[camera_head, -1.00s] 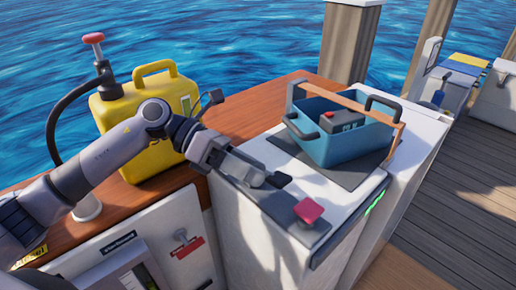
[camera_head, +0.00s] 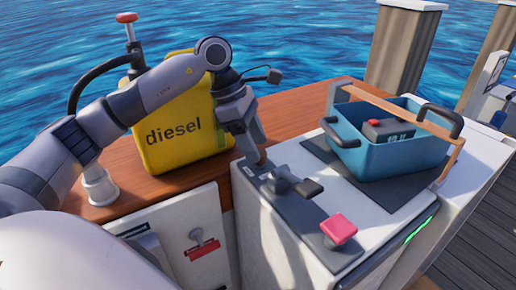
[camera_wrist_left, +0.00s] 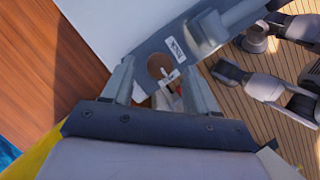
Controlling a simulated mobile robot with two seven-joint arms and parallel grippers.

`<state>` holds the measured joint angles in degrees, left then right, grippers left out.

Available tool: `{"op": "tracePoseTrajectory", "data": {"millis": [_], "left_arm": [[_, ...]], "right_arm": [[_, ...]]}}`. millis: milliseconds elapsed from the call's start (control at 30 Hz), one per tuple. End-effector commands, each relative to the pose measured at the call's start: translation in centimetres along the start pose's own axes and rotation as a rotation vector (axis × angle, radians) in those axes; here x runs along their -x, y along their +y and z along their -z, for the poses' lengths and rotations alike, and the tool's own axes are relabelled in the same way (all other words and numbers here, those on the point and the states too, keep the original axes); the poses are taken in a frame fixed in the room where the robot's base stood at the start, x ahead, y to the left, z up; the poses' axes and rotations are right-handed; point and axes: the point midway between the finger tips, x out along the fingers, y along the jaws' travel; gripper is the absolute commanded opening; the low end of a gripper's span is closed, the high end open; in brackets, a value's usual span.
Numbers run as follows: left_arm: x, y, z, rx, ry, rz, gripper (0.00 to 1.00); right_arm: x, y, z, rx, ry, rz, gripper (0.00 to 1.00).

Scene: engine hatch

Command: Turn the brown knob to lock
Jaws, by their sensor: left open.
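In the head view my left gripper (camera_head: 256,152) points down at the far left corner of the console's dark panel (camera_head: 305,209). There the gripper mostly hides the knob. My right gripper is not in view.
A yellow diesel can (camera_head: 175,135) stands close behind my left arm on the wooden top (camera_head: 290,112).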

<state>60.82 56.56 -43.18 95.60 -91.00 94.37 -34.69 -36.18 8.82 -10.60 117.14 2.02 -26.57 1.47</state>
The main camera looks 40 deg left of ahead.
Motion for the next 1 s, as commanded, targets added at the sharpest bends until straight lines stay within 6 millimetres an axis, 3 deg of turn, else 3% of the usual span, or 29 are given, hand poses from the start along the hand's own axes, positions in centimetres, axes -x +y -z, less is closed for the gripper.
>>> {"op": "tracePoseTrajectory", "data": {"millis": [133,433,467,600,633,1000], "left_arm": [[-1.4,0.0,0.0,0.0,0.0,0.0,0.58],[-1.7,0.0,0.0,0.0,-0.001,0.0,0.58],[-1.7,0.0,0.0,0.0,-0.001,0.0,0.52],[-1.7,0.0,0.0,0.0,-0.001,0.0,0.06],[-1.7,0.0,0.0,0.0,-0.001,0.0,0.03],[-1.7,-0.1,-0.1,0.046,-0.002,-0.019,0.03]], "right_arm": [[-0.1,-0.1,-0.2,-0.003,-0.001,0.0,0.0],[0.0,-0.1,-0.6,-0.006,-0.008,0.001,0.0],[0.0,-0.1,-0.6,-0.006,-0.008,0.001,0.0],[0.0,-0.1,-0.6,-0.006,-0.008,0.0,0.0],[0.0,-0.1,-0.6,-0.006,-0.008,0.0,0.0],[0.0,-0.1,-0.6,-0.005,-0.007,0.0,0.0]]}}
